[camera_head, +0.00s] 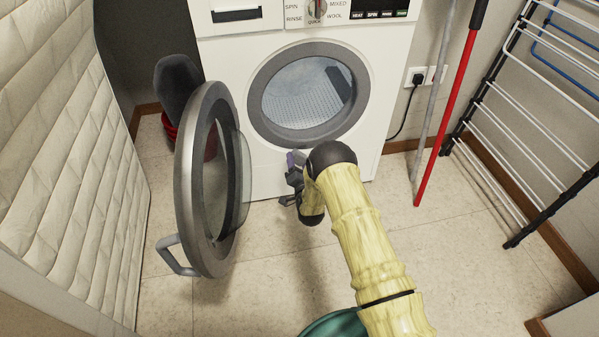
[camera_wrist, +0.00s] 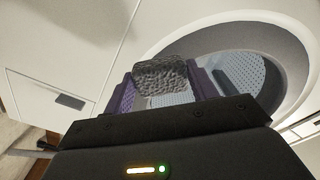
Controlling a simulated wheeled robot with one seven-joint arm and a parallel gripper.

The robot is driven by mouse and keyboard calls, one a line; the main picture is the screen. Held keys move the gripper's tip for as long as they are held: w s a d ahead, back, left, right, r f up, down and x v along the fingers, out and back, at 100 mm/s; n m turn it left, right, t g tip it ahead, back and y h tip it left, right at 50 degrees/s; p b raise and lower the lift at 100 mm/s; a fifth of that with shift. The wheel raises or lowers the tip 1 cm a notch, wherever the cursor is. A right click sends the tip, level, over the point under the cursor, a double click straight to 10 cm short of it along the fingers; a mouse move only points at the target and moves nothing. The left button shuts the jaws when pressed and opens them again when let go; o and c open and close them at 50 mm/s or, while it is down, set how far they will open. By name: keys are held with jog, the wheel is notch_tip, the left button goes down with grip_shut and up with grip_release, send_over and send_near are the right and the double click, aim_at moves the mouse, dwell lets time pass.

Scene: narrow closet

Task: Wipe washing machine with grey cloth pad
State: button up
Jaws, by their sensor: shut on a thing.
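The white washing machine (camera_head: 273,177) stands against the back wall, with its round door (camera_head: 186,180) swung open to the left. The drum opening is uncovered. My gripper (camera_head: 293,175) is low in front of the machine, below and left of the opening's lower rim. In the wrist view, its purple fingers are shut on the dark grey cloth pad (camera_wrist: 160,74). The machine's white front (camera_wrist: 130,40) and round opening rim lie beyond the pad. I cannot tell whether the pad touches the machine. In the head view the pad is not clearly visible.
A red bucket (camera_head: 209,146) with a dark object above it stands behind the open door. A red-handled pole (camera_head: 446,120) and a drying rack (camera_head: 540,110) stand at right. A quilted cream surface (camera_head: 60,130) borders the left. A teal rim (camera_head: 335,324) shows at the bottom.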

jog(key=shift+x, duration=0.8)
jog(key=shift+b+x, duration=0.85)
dwell(0.4)
jog(key=shift+w+d, duration=0.2)
jog(key=shift+d, duration=0.8)
jog(key=shift+w+d, duration=0.2)
jog(key=shift+d, duration=0.8)
jog(key=shift+w, duration=0.15)
jog(key=shift+a, duration=0.15)
